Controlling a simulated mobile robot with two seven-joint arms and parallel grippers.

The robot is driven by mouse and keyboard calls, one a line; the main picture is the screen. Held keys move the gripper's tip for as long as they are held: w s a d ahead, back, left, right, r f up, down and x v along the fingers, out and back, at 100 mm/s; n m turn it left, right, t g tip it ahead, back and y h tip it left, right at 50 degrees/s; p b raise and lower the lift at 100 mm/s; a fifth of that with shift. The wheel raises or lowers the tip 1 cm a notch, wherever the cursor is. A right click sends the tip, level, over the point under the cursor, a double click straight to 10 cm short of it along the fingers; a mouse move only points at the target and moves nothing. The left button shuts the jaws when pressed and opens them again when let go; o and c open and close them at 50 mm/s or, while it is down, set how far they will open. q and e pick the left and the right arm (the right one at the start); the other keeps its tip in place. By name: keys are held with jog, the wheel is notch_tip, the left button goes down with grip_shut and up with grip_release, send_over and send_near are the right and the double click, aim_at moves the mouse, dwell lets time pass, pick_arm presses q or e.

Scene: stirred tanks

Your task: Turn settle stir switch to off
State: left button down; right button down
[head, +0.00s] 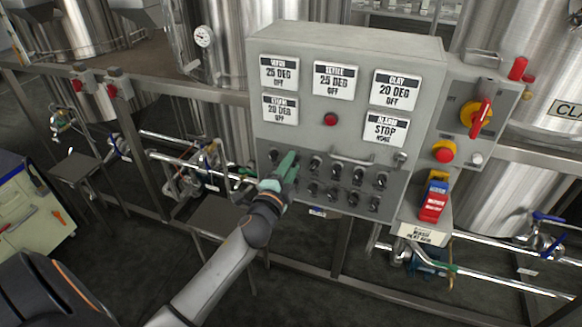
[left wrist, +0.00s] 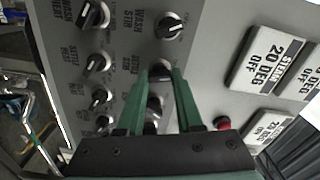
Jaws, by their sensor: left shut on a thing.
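The settle stir switch (left wrist: 160,72) is a small black rotary knob on the grey control panel. In the left wrist view it sits between the green fingertips of my left gripper (left wrist: 159,76), which is shut on it. Its label beside the left finger reads roughly "settle stir"; part is covered. Its pointer direction is not clear. In the head view my left gripper (head: 288,162) reaches the upper row of knobs and hides this switch. The wash stir knob (left wrist: 170,25) is beside it, apart from the fingers. My right gripper is not in view.
Several similar knobs (head: 358,176) stand close by in two rows. Above are white displays such as the settle display (head: 336,80), a red button (head: 330,119) and a metal handle (head: 352,159). A red and yellow rotary switch (head: 478,117) is at the right. Steel tanks stand behind.

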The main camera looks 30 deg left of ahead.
pick_arm(q)
jog(key=shift+n, duration=1.4)
jog(key=c, duration=0.6)
grip_release()
jog(key=shift+o, duration=0.2)
jog(key=shift+s, duration=0.1)
jog(key=b+v, duration=0.1)
jog(key=v, duration=1.1)
jog(key=shift+s, duration=0.25)
jog(key=s+d+f+n+g+h, duration=0.2)
jog(key=s+d+f, duration=0.3)
jog(key=f, duration=0.3)
jog(key=s+d+f+n+g+h+p, duration=0.1)
jog(key=s+d+f+n+g+h, duration=0.1)
jog(key=f, duration=0.5)
jog(key=s+d+f+n+g+h, duration=0.2)
jog(key=s+d+f+n+g, duration=0.1)
jog(key=s+d+f, duration=0.4)
jog(key=shift+s+d+f+g+h, duration=0.45)
jog(key=shift+f+g, duration=0.25)
jog(key=shift+f, duration=0.2)
